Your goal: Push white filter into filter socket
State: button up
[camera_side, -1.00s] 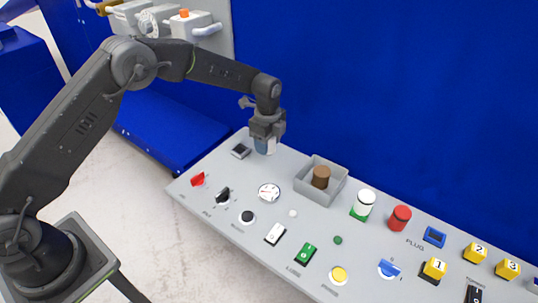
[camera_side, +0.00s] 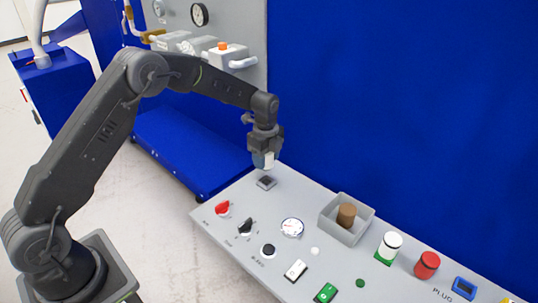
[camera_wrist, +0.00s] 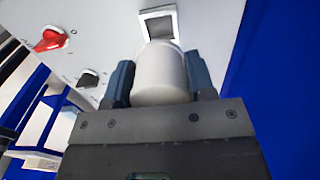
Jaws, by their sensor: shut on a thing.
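My gripper (camera_side: 264,158) is shut on a white cylinder, the white filter (camera_wrist: 160,75), with a dark blue-grey finger on each side of it. In the side view only a small pale part of the filter (camera_side: 269,161) shows below the jaws. A small square fitting with a dark centre (camera_side: 266,183) lies on the panel just below the gripper. In the wrist view this square fitting (camera_wrist: 158,24) has a white rim and sits just past the filter's far end. It may be the filter socket; no label is legible. The filter appears apart from it.
A grey open box (camera_side: 360,232) holds a brown cylinder (camera_side: 346,215). White (camera_side: 389,248) and red (camera_side: 427,265) cylinders stand to the right.

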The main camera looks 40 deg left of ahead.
jog(key=shift+f, duration=2)
jog(key=shift+f, duration=1)
jog(key=o, duration=1.1)
